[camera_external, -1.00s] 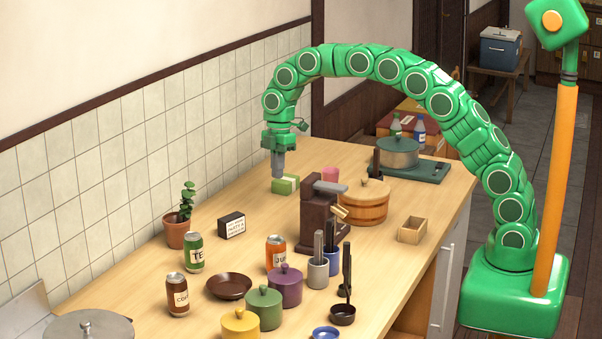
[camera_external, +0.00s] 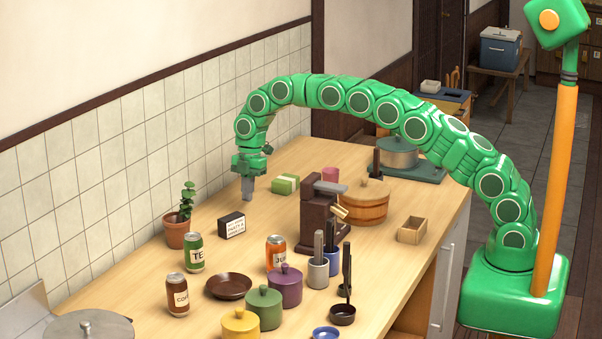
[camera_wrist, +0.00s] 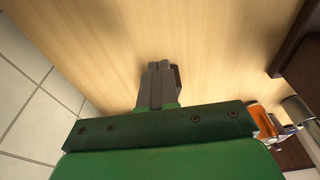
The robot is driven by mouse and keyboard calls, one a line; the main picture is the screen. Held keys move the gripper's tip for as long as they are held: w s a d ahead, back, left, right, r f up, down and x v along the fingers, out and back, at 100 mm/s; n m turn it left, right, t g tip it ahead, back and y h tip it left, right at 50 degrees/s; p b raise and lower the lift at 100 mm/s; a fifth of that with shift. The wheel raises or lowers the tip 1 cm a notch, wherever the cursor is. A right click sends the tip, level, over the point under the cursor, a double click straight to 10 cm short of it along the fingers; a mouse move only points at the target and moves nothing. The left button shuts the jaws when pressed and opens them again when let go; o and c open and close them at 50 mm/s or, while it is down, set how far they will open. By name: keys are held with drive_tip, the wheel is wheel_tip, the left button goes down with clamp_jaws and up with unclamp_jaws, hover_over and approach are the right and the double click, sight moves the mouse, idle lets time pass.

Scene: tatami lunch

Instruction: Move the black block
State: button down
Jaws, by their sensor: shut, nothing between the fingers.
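The black block (camera_external: 231,225), with a white lettered label on its front face, stands on the wooden counter (camera_external: 190,280) near the tiled wall. My gripper (camera_external: 248,197) is shut and empty, pointing down above the counter, a little behind and to the right of the block in the external view. The two do not appear to touch there. In the wrist view my gripper's grey fingers (camera_wrist: 158,66) are together. A dark shape shows just right of them, partly hidden; I cannot tell whether it is the block.
A potted plant (camera_external: 177,231) and a green tea can (camera_external: 194,253) stand left of the block. A green block (camera_external: 285,184) and a dark brown machine (camera_external: 318,228) are to the right. An orange can (camera_external: 276,252) and brown bowl (camera_external: 229,286) stand in front.

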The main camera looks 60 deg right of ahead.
sight(232, 217)
drive_tip(key=a, duration=0.9)
drive_tip(key=shift+a, duration=0.2)
drive_tip(key=shift+s+f, duration=0.1)
drive_tip(key=shift+f, duration=0.8)
